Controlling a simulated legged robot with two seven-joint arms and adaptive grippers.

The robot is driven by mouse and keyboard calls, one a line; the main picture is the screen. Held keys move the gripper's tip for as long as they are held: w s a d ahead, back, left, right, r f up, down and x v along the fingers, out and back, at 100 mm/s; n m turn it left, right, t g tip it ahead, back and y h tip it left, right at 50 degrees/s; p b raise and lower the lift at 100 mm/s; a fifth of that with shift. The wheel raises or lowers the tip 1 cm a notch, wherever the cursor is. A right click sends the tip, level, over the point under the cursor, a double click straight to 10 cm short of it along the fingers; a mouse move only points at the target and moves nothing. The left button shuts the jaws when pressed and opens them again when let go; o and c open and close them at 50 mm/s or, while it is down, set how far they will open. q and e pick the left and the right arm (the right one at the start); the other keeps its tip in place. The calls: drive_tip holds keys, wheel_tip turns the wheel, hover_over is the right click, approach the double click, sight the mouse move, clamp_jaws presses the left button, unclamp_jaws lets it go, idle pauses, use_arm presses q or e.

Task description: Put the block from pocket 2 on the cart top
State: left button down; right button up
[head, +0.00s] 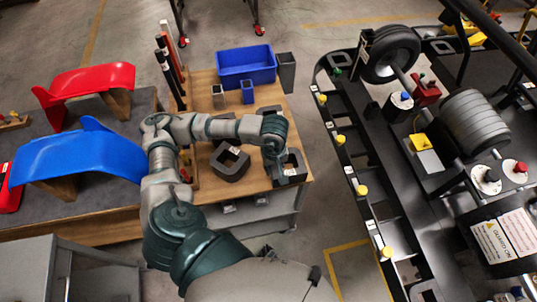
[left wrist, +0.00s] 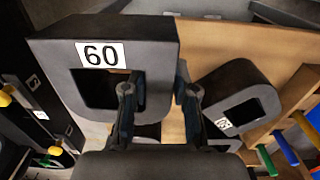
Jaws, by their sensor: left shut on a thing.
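My left gripper (head: 276,168) is over the right edge of the wooden cart top (head: 264,97). In the left wrist view my left gripper (left wrist: 160,95) is shut on one wall of a dark block labelled 60 (left wrist: 158,42), one finger inside its square opening and one outside. The held block also shows in the head view (head: 296,165), partly hidden by the gripper; I cannot tell whether it touches the top. A second dark block (head: 231,163) lies to its left, also in the left wrist view (left wrist: 240,87). No pocket number is readable. My right gripper is not in view.
A blue bin (head: 246,64), a small blue box (head: 247,93) and a grey box (head: 286,72) stand toward the back. Dark and red rods (head: 167,62) stand at the left edge. A black kart frame (head: 345,150) with yellow knobs is to the right, across a floor gap.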

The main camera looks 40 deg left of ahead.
use_arm(q)
drive_tip(key=w+a, duration=0.3)
drive_tip(key=a, duration=0.1)
drive_tip(key=shift+w+f, duration=0.25)
drive_tip(key=shift+w, duration=0.1)
wheel_tip(320, 180, down, 3)
drive_tip(key=shift+r+p, duration=0.1)
drive_tip(key=shift+p, duration=0.25)
drive_tip(key=shift+f, duration=0.35)
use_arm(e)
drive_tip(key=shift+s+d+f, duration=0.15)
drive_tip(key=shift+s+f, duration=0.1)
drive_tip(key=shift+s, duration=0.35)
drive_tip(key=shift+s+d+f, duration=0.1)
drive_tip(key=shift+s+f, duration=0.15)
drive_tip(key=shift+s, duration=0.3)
use_arm(q)
drive_tip(key=c, duration=0.9)
unclamp_jaws()
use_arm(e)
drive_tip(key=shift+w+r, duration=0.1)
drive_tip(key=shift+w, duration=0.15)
use_arm(q)
wheel_tip(320, 180, up, 12)
drive_tip(key=shift+s+r, duration=0.1)
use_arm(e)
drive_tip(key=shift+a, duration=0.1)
